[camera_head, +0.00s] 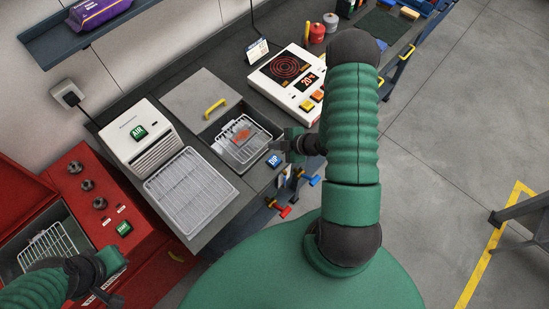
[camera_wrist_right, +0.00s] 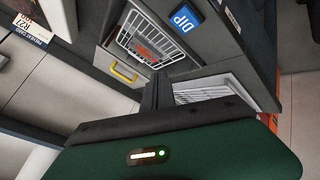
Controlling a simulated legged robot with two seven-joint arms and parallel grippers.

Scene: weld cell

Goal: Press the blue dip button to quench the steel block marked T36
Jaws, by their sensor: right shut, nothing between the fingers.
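The blue DIP button (camera_head: 274,160) is on the dark bench edge beside the quench well; it also shows in the wrist view (camera_wrist_right: 186,17). An orange-red block (camera_head: 241,136) lies in a wire basket (camera_head: 230,149) in the well; the wrist view shows it too (camera_wrist_right: 147,53). Its marking is not readable. My right gripper (camera_head: 281,146) is shut and empty, just above and beside the button, apart from it in the wrist view. My left gripper (camera_head: 108,283) is at the lower left by the red cabinet; its finger opening is unclear.
A white blower with a green AIR button (camera_head: 138,132) and a wire rack (camera_head: 190,188) stand left of the well. A lid with a yellow handle (camera_head: 214,109) lies behind. A hotplate (camera_head: 286,68) reading 20 is beyond. Colored valve handles (camera_head: 283,211) stick out in front.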

